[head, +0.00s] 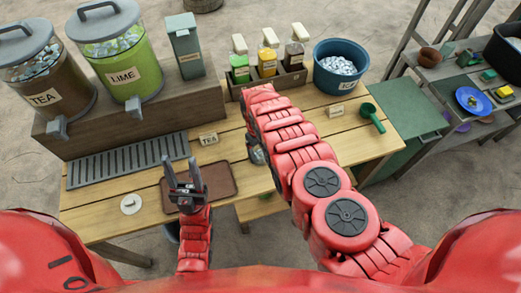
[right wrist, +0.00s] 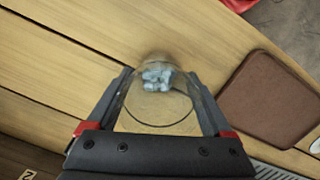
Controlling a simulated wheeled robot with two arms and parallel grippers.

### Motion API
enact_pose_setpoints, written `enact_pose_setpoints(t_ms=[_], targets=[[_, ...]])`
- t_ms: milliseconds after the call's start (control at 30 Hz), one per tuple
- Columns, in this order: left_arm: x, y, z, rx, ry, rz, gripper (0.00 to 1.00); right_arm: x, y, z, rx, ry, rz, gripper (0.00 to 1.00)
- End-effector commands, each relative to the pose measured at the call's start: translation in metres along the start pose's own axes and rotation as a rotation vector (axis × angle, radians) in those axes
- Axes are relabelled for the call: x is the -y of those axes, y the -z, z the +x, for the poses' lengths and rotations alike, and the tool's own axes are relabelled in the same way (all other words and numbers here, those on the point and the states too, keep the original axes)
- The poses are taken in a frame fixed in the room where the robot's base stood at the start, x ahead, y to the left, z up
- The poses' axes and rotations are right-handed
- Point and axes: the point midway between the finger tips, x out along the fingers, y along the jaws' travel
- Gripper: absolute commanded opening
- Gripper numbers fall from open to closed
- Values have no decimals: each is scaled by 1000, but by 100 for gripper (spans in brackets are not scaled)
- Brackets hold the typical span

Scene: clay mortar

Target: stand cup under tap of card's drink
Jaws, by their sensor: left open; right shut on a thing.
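A clear glass cup (right wrist: 158,108) with bluish ice cubes inside is between the fingers of my right gripper (right wrist: 158,82), which is shut on it. In the head view a sliver of the cup (head: 257,155) shows beside my right arm; I cannot tell whether it touches the table. A small card (head: 208,139) seems to read TEA. The TEA dispenser (head: 45,75) has a grey tap (head: 58,129); the LIME dispenser (head: 122,65) has another tap (head: 133,109). A grey slatted drip tray (head: 128,160) lies before them. My left gripper (head: 182,169) is open and empty over a brown mat (head: 222,180).
A white lid-like disc (head: 131,204) lies left of the mat. Small bottles stand in a dark rack (head: 284,80). A blue ice tub (head: 341,60), green scoop (head: 371,118) and second card (head: 336,110) are at right. The drip tray is clear.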

Motion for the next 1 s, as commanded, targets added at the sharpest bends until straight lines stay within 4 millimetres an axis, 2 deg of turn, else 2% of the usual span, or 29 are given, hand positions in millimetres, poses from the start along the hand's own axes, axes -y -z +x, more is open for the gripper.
enact_pose_setpoints(t_ms=[300,333,400,767,1000], targets=[[0,-1,-4,0,0,0,50,0,0,4,0,0,0,25],[0,-1,-4,0,0,0,50,0,0,4,0,0,0,87],[0,0,-2,0,0,0,50,0,0,3,0,0,0,99],[0,0,-1,0,0,0,50,0,0,-3,1,1,0,100],[0,-1,-6,0,0,0,50,0,2,-28,-1,1,0,100]])
